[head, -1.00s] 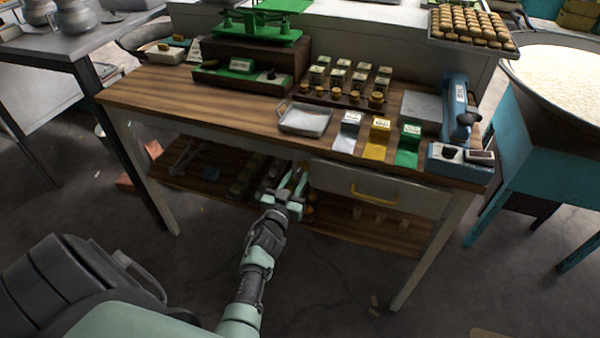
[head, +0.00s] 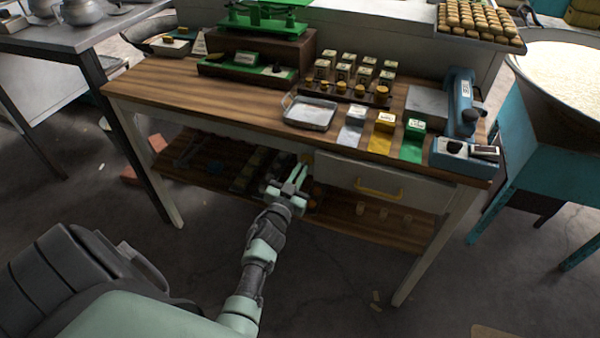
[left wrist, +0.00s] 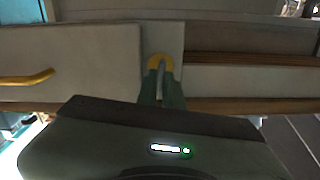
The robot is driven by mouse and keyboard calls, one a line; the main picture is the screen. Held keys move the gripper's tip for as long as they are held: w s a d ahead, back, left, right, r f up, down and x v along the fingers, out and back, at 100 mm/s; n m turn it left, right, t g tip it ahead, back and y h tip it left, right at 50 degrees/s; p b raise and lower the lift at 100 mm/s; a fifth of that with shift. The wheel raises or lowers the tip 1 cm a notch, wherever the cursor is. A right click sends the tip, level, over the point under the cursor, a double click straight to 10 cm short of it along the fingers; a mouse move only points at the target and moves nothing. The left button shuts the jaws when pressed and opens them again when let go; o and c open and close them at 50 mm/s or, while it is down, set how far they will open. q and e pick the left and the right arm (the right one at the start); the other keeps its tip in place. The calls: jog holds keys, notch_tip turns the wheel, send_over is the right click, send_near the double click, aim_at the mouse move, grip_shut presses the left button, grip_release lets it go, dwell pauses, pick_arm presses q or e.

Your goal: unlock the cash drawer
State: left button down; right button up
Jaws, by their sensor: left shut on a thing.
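The cash drawer (head: 400,195) has a closed white front under the right part of the wooden table, with a yellow handle (head: 379,190). It also shows at the left of the left wrist view (left wrist: 85,55). My left gripper (head: 299,171) is just left of the drawer front. In the left wrist view its fingers (left wrist: 161,82) are closed on a small yellow arched piece (left wrist: 160,60), which looks like a key's bow. It lies against a pale panel beside the drawer; I cannot tell whether it is in a lock. My right gripper is not in view.
The wooden tabletop (head: 215,95) holds a metal tray (head: 310,113), several small boxes, a green scale (head: 265,22) and a blue device (head: 461,105). A lower shelf (head: 340,205) with small items runs beneath.

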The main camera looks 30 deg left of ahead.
pick_arm(q)
jog(key=shift+d+f+m+b, duration=0.1)
jog(key=shift+m+b, duration=1.2)
jog(key=shift+m, duration=2.65)
jog(key=shift+d+f+m+b, duration=0.1)
jog(key=shift+m+b, duration=1.15)
jog(key=shift+m, duration=2.7)
jog(key=shift+a+r, duration=0.1)
jog(key=c, duration=1.6)
grip_release()
jog(key=shift+w, duration=0.1)
jog(key=shift+o, duration=0.2)
jog(key=v, duration=0.7)
jog(key=shift+s+b, duration=0.4)
jog(key=shift+b, duration=0.05)
